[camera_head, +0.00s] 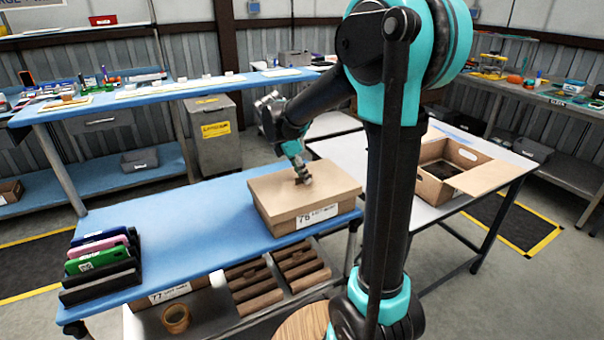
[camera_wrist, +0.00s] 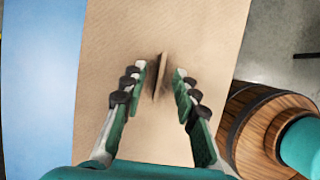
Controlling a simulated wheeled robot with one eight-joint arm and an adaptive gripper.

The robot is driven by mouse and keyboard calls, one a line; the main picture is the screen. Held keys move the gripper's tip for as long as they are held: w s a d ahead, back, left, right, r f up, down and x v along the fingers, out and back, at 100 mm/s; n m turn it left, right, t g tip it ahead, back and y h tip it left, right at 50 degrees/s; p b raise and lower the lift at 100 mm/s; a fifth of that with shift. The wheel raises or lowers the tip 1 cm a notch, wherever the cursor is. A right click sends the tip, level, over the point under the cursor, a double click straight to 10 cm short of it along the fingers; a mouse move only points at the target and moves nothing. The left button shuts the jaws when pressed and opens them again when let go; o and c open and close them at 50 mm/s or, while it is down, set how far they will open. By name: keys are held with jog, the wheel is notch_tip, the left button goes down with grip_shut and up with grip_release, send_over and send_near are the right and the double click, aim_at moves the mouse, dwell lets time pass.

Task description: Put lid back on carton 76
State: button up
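Carton 76 (camera_head: 345,208) stands on the blue table with its numbered label facing front. A flat brown lid (camera_head: 275,196) lies over its top; from here it looks level and covers the opening. A small thin grip (camera_wrist: 162,72) stands up from the lid in the wrist view. My gripper (camera_head: 303,180) is low over the lid at this grip; it also shows in the wrist view (camera_wrist: 157,82). Its two fingers are apart, one on each side of the grip, with a visible gap to each. The lid's far edges are partly outside the wrist view.
A stack of coloured cases (camera_head: 100,262) stands at the blue table's left end. An open carton (camera_head: 432,187) with a tan panel (camera_head: 490,177) is on the white table at right. Carton 77 (camera_head: 165,297) sits below. The blue table's middle (camera_head: 200,220) is clear.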

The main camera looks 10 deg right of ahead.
jog(key=d+r+v, duration=0.1)
jog(key=d+v, duration=0.1)
jog(key=v, duration=1.6)
jog(key=shift+w+d+r, duration=0.2)
jog(key=shift+w+r, duration=0.05)
jog(key=shift+w, duration=0.05)
